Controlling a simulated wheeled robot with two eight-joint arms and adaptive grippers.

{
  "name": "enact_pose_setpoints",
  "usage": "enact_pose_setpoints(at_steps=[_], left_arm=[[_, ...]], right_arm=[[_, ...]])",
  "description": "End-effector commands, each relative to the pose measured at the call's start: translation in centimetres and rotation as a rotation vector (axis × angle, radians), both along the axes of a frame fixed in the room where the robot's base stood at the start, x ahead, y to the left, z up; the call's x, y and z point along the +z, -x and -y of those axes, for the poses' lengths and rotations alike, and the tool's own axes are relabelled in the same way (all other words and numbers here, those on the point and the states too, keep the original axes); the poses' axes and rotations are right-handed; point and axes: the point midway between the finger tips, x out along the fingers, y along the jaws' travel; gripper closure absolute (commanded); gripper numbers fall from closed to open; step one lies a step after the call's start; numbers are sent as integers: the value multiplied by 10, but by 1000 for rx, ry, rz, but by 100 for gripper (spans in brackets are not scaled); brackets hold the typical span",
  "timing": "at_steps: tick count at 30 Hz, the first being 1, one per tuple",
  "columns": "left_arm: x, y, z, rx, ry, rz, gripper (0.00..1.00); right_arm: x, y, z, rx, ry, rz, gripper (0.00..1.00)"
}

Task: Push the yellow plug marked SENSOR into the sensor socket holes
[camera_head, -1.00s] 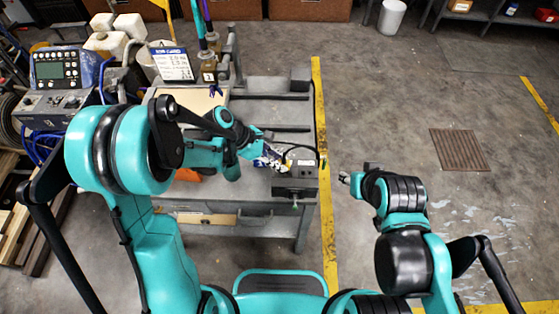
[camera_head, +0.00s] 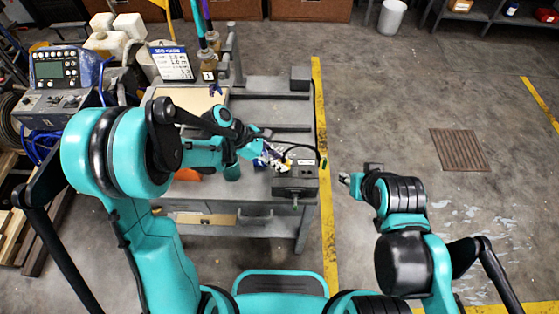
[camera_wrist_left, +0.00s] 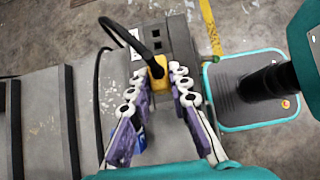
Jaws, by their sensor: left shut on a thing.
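The yellow plug (camera_wrist_left: 157,68) sits between the fingers of my left gripper (camera_wrist_left: 166,76) in the left wrist view, with a black cable looping from it. The gripper is shut on it. The plug is right at the edge of the dark grey socket box (camera_wrist_left: 168,42); I cannot tell whether it is in a hole, and its marking is not readable. In the head view my left gripper (camera_head: 270,156) is beside the socket box (camera_head: 298,180) at the bench's right end. My right gripper (camera_head: 346,179) hangs right of the bench, too small to tell its opening.
The grey bench (camera_head: 275,112) carries dark rails and a black cable. A control panel (camera_head: 58,68) and white jugs (camera_head: 125,25) stand at the left.

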Motion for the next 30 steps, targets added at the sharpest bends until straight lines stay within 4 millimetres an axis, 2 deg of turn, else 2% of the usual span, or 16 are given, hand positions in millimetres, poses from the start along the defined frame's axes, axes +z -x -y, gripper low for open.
enact_pose_setpoints(at_steps=[30], left_arm=[[-6,0,0,0,0,0,100]], right_arm=[[-6,0,0,0,0,0,60]])
